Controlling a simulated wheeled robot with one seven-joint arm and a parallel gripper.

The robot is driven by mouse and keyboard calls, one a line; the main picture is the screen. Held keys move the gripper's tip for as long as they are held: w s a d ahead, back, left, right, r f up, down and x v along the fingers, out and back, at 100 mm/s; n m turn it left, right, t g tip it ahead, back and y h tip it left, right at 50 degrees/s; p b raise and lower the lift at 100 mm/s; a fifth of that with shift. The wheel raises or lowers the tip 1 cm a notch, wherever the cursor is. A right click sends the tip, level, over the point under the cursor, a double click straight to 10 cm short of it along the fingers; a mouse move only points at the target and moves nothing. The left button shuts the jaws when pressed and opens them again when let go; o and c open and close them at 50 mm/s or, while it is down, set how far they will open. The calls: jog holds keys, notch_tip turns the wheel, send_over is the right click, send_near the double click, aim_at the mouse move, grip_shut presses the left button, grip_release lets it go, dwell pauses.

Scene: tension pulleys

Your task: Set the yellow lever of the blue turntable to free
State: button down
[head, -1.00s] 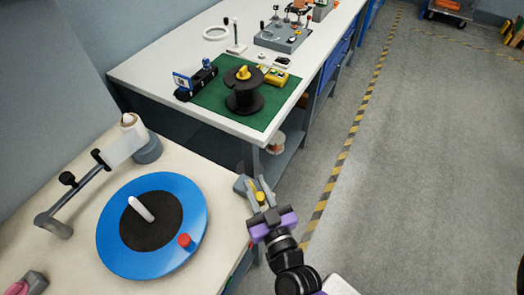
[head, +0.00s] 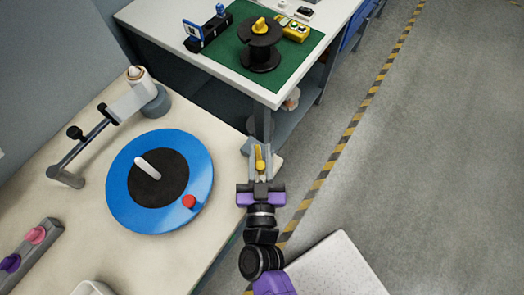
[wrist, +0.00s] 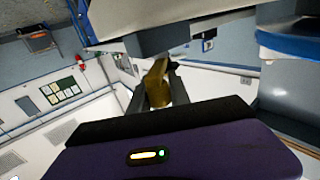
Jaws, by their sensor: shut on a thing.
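The blue turntable (head: 200,160) lies flat on the near cream bench. It has a black centre, a white peg and a red knob (head: 188,201). My gripper (head: 259,149) is shut on the lever, one finger on each side. In the wrist view the lever (wrist: 157,84) stands between the fingertips, under a grey housing (wrist: 165,38). The lever's pivot is mostly hidden, and I cannot read any setting mark.
A grey arm with a roller (head: 135,100) stands behind the turntable. A second bench holds a green mat (head: 290,70) with a black spool (head: 260,48) and a yellow box (head: 293,29). A grey holder (head: 30,255) lies front left. Open floor (head: 440,150) is at right.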

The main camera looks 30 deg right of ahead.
aim_at(261, 171)
jog(key=c, duration=1.2)
grip_release()
jog(key=b+v, duration=0.1)
jog(key=v, duration=0.6)
jog(key=shift+f+b, duration=0.15)
jog(key=shift+b, duration=0.25)
jog(key=shift+s+a, duration=0.15)
jog(key=shift+s, duration=0.2)
jog(key=shift+c, duration=0.3)
